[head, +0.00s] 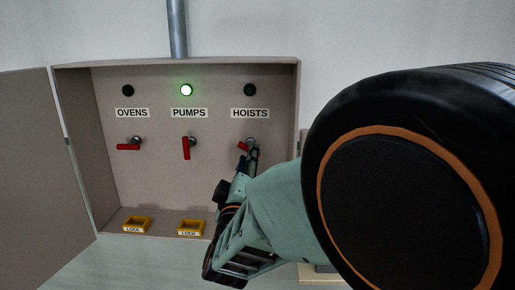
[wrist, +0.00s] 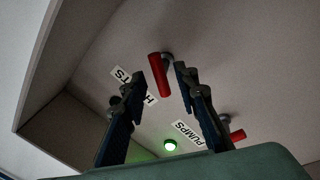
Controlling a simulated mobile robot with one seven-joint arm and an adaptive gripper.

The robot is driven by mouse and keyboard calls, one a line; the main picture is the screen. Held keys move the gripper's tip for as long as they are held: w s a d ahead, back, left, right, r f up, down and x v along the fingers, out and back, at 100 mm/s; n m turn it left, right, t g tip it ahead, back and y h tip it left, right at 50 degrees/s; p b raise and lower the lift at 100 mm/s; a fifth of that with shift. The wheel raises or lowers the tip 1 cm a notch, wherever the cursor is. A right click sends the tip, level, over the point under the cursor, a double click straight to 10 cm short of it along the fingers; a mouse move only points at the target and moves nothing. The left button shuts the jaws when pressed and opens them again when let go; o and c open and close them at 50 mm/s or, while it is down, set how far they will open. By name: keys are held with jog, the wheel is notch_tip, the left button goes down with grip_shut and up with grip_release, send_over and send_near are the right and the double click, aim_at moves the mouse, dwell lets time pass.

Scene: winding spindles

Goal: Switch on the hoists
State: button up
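The HOISTS switch has a red lever (head: 242,146) at the right of the open panel box; its lamp (head: 250,90) is dark. My gripper (head: 250,155) is at this lever and hides part of it in the head view. In the wrist view, the red hoists lever (wrist: 163,82) shows between the tips of my open gripper (wrist: 160,73), with a visible gap to the left finger; contact with the right finger cannot be told. The HOISTS label (head: 249,113) is above the lever.
The PUMPS lever (head: 186,148) points down under a lit green lamp (head: 186,90). The OVENS lever (head: 128,147) points left under a dark lamp (head: 128,90). Two yellow lock pieces (head: 137,224) (head: 191,228) sit on the box floor. The box door (head: 40,170) stands open at left.

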jog(key=shift+x, duration=1.65)
jog(key=shift+c, duration=0.2)
grip_shut()
